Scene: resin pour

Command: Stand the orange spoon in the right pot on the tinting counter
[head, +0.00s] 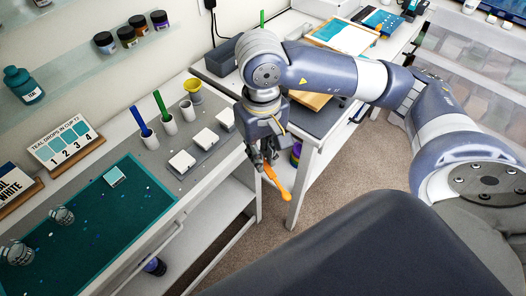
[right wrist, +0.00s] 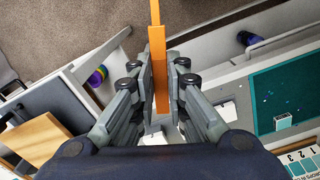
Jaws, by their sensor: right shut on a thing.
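My right gripper (head: 264,163) is shut on the orange spoon (head: 278,184), which slants down to the right, out past the front edge of the tinting counter (head: 215,160). In the right wrist view the spoon (right wrist: 157,50) runs up between the fingers of the gripper (right wrist: 160,85). Three white pots stand in a row on the counter. The right pot (head: 187,113) has no utensil in it. The middle pot (head: 169,126) holds a green-handled utensil (head: 160,104), and the left pot (head: 150,141) holds a blue-handled one (head: 139,118). My left gripper is not in view.
A yellow cup (head: 193,87) stands behind the right pot. A teal mat (head: 130,215) with clear cups lies at left. A second table (head: 318,130) adjoins at right.

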